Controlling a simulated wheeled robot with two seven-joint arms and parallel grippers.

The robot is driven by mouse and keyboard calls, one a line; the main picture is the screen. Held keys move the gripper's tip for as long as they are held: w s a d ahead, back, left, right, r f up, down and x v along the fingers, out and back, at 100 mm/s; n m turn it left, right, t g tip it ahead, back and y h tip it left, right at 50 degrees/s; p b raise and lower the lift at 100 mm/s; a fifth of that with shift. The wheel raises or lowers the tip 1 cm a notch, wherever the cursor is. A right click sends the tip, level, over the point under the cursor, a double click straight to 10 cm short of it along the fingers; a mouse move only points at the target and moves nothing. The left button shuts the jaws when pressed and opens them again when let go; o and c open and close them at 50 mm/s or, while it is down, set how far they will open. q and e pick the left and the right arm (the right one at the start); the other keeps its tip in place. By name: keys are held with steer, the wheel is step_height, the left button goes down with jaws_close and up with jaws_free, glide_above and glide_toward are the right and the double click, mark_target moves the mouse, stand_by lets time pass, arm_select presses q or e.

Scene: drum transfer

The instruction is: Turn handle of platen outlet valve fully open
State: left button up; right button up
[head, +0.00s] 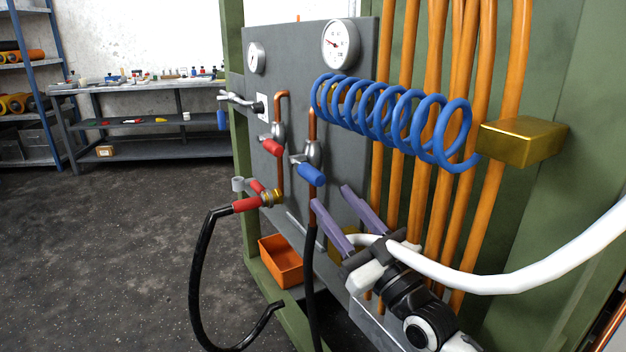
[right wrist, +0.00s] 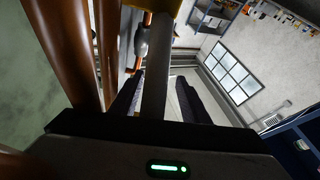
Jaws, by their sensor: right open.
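On the grey panel (head: 305,70) in the head view, a silver valve with a blue handle (head: 311,174) sits on a copper pipe, the handle slanting down to the right. Left of it is a valve with a red handle (head: 272,147). I cannot tell which is the platen outlet valve. My right gripper (head: 330,197), with purple fingers, is open and empty, below and right of the blue handle and apart from it. The right wrist view shows its dark fingers (right wrist: 156,78) spread, with a silver valve body (right wrist: 142,45) beyond them. My left gripper is not in view.
A coiled blue hose (head: 395,115) and orange pipes (head: 432,70) stand above and right of the right gripper. A black hose (head: 195,265) hangs from a red-handled fitting (head: 247,204). An orange bin (head: 281,262) sits below. The floor at left is clear.

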mark_target(313, 176)
steer(key=x, duration=0.8)
steer(key=shift+w+a+r, duration=0.1)
steer(key=shift+w+a, duration=0.05)
steer(key=shift+w, duration=0.05)
jaws_close()
